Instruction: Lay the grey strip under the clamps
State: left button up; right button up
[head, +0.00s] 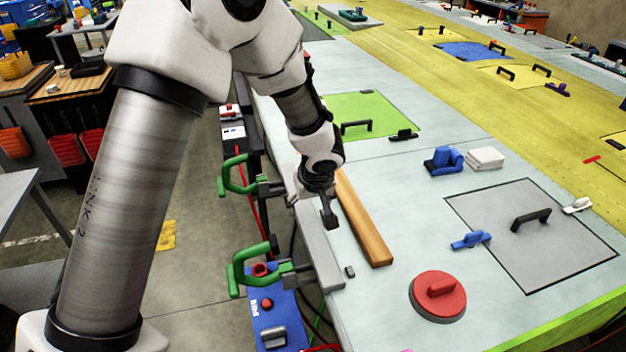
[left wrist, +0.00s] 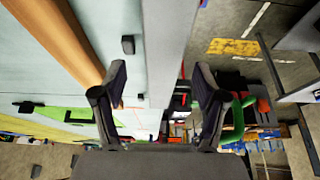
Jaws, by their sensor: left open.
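The grey strip (head: 322,255) lies along the table's left edge in the head view, beside the two green clamps. The far clamp (head: 240,178) and the near clamp (head: 250,266) are mounted at that edge with their green handles out over the floor side. My left gripper (head: 312,207) is open over the strip, pointing down. In the left wrist view the strip (left wrist: 167,45) runs between the two spread fingers of the gripper (left wrist: 158,90); I cannot tell whether they touch it. The gripper hides part of the strip in the head view. My right gripper is not in view.
A wooden bar (head: 362,222) lies just right of the strip. A small dark block (head: 349,271) sits near the strip's near end. A red round handled piece (head: 438,296) and a grey handled panel (head: 530,235) lie further right.

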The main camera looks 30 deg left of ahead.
pick_arm(q)
jog(key=v, duration=1)
jog(key=shift+s+r, duration=0.15)
jog(key=shift+s, duration=0.05)
jog(key=shift+d, duration=0.1)
dwell(0.4)
